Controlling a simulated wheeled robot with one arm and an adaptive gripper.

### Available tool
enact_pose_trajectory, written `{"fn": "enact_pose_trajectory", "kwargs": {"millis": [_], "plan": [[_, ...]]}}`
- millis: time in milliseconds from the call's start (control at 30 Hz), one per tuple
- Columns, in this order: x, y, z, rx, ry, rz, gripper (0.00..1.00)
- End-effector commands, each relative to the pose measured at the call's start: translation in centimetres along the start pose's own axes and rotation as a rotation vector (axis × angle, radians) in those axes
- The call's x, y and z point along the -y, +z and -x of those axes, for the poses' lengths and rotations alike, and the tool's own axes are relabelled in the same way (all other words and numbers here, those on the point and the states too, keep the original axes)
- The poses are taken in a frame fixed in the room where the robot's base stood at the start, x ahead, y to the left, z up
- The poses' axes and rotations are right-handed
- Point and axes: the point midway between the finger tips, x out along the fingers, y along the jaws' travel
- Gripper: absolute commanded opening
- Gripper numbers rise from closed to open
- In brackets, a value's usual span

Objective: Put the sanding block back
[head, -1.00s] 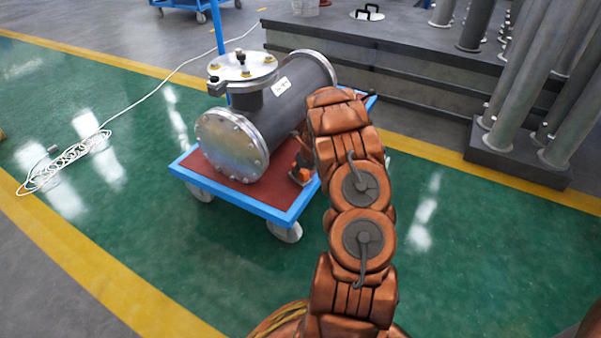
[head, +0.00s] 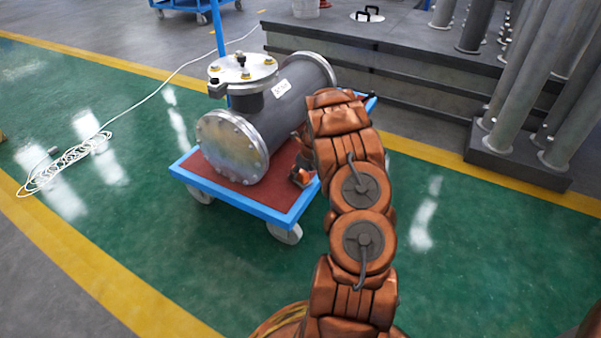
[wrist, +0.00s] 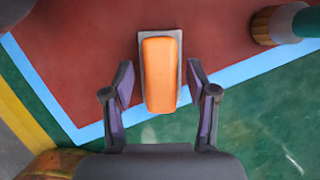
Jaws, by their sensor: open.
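The sanding block, an orange body (wrist: 160,74) on a thin grey base, shows in the wrist view over the red top of the blue-rimmed cart (wrist: 80,50). My gripper (wrist: 161,84) is open, with one dark finger on each side of the block's lower half. Gaps show between the fingers and the orange body, so it is not clasped. The height between fingers and block is hard to tell. In the head view a small orange patch (head: 299,178) shows near the cart's front right corner, partly hidden by my arm.
A grey flanged pipe shell (head: 285,100) fills much of the cart top (head: 215,178). A cylinder with wood-coloured and green parts (wrist: 275,25) lies at the wrist view's upper right. Grey posts on a dark base (head: 515,150) stand right. Green floor is open to the left.

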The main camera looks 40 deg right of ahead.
Motion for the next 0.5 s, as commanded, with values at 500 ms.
{"fn": "enact_pose_trajectory", "kwargs": {"millis": [500], "plan": [[0.2, 0.1, 8.4, 0.001, -0.005, 0.0, 0.58]]}}
